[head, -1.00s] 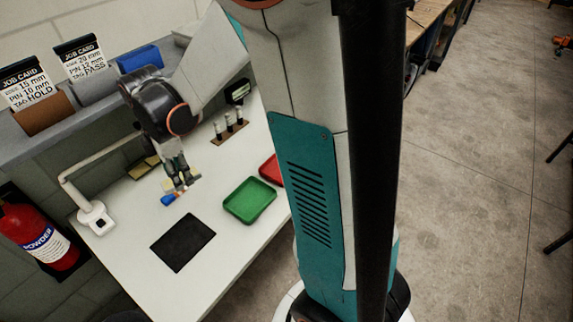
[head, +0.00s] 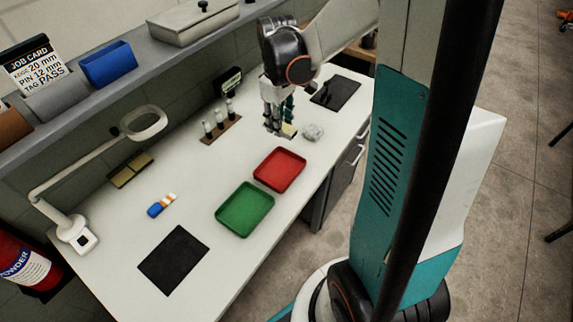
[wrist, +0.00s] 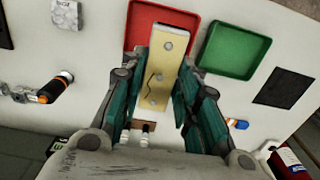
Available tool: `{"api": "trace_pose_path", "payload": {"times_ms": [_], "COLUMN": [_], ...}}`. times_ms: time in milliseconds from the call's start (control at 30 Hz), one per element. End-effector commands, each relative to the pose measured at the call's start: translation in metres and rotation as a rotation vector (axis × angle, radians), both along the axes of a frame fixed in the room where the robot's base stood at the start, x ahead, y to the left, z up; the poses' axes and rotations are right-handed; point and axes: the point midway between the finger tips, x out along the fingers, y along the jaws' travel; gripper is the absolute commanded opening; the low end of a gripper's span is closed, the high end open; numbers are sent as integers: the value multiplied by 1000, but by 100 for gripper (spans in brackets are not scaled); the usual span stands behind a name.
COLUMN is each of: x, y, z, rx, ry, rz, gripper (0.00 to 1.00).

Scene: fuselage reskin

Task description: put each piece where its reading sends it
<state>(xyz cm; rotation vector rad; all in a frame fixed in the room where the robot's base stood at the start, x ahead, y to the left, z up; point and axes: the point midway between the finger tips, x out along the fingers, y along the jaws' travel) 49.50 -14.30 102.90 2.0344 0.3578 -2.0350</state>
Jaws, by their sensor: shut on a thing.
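My gripper (head: 278,130) is shut on a pale yellow metal strip (head: 288,131), above the far right part of the bench. The wrist view shows the strip (wrist: 164,50) between the fingers (wrist: 163,84), with several holes and a thin dark wavy line on its face. The red tray (head: 279,169) and green tray (head: 244,209) stand empty, nearer than my gripper. A job card (head: 38,66) reads edge 20 mm, pin 12 mm, tag PASS. A blue bin (head: 108,65), a grey bin (head: 57,97) and a partly cut-off brown bin (head: 13,127) stand on the shelf.
A blue-and-orange item (head: 161,205), vial rack (head: 221,129), magnifier lamp (head: 143,123) and dark holder with yellowish blocks (head: 131,169) occupy the bench. Black mats (head: 173,259) lie at both ends; a dark tool (head: 325,92) rests on the far one. A grey speckled block (head: 313,131) sits near my gripper.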

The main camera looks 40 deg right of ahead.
Motion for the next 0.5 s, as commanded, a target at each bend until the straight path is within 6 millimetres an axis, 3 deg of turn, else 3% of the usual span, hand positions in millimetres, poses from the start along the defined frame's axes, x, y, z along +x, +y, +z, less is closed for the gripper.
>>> {"api": "trace_pose_path", "payload": {"times_ms": [100,500], "x": [0,1], "y": [0,0], "z": [-33,-125], "rx": [0,0], "ry": [0,0], "rz": [1,2], "gripper": [1,1]}}
